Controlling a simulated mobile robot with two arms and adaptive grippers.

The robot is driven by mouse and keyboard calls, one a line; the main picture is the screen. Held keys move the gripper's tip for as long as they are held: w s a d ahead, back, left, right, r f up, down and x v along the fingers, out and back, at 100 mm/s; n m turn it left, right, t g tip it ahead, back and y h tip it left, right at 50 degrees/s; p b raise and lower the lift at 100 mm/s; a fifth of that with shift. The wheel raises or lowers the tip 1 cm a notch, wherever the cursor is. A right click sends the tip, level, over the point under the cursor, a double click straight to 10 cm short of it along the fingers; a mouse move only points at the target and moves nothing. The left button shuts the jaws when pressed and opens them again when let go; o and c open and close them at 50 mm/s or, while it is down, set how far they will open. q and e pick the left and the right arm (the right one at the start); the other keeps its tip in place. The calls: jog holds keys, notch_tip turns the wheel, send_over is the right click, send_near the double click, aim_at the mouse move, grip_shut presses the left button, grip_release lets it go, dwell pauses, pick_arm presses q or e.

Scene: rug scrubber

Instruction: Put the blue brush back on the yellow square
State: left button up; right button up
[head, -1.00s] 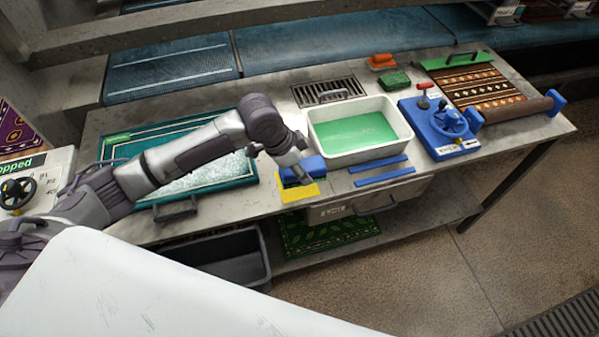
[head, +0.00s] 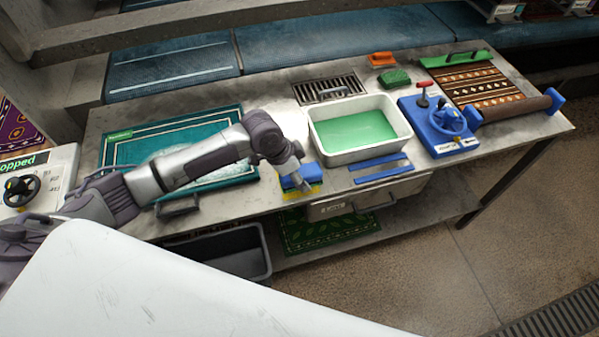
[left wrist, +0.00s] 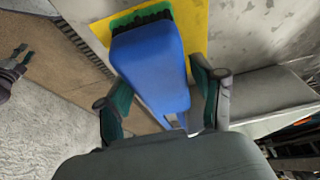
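The blue brush (head: 311,172) is at the table's front edge, left of the white tub. In the left wrist view the brush (left wrist: 150,65) has a blue body with a green and black bristle edge at its far end. The yellow square (left wrist: 196,28) shows beneath and around that end. In the head view only a strip of the yellow square (head: 315,189) shows. My left gripper (left wrist: 160,78) has its fingertips against both sides of the brush. Whether the brush rests on the square or hangs just above it is unclear. My right gripper is out of view.
The white tub (head: 344,155) with green liquid stands close to the right of the brush. Blue strips (head: 383,175) lie in front of the tub. A teal rug (head: 120,153) lies left, under my arm. A blue crank device (head: 440,130) stands farther right.

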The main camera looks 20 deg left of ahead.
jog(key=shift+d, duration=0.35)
pick_arm(q)
jog(key=shift+r, duration=0.1)
jog(key=shift+a+r, duration=0.1)
jog(key=shift+r, duration=0.1)
jog(key=b+v, duration=0.1)
jog(key=v, duration=1)
jog(key=shift+r, duration=0.35)
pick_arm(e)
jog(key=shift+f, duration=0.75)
pick_arm(q)
jog(key=shift+s, duration=0.1)
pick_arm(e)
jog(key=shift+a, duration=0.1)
